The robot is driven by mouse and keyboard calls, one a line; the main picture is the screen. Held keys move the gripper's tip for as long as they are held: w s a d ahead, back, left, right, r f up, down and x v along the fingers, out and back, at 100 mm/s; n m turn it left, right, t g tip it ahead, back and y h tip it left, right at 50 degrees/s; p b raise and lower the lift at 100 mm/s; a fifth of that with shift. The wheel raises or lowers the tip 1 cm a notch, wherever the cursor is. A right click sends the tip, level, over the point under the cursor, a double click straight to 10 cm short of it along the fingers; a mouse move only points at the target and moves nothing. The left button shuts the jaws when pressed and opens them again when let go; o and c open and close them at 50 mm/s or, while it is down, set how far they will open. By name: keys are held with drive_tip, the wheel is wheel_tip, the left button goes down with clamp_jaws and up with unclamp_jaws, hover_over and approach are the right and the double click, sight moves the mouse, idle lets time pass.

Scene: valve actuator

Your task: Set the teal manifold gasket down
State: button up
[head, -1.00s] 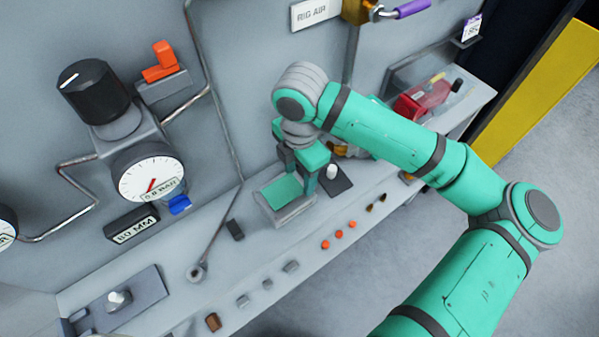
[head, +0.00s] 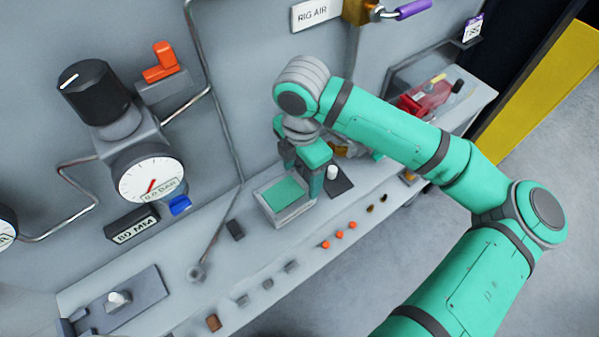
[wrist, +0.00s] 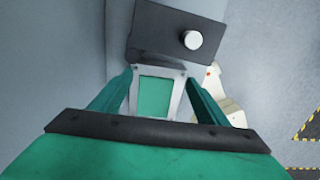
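The teal manifold gasket (head: 285,192) shows as a flat teal rectangle inside a light grey square tray (head: 274,221) on the bench ledge. In the wrist view the gasket (wrist: 155,97) lies within the tray's pale rim (wrist: 179,103). My gripper (head: 302,172) is just behind and to the right of the gasket in the head view. In the wrist view my gripper's teal fingers (wrist: 160,78) stand wide, one either side of the tray rim, with visible room between them and the gasket. Whether the fingertips touch the rim is unclear.
A dark plate with a white knob (head: 332,173) is close right of the tray; it also shows in the wrist view (wrist: 192,40). Orange buttons (head: 339,234) and grey blocks (head: 268,284) line the ledge front. A pipe (head: 218,237) meets the ledge to the left.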

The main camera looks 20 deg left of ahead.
wheel_tip(320, 180, up, 11)
drive_tip(key=shift+r, duration=0.2)
drive_tip(key=shift+a, duration=0.1)
idle(0.5)
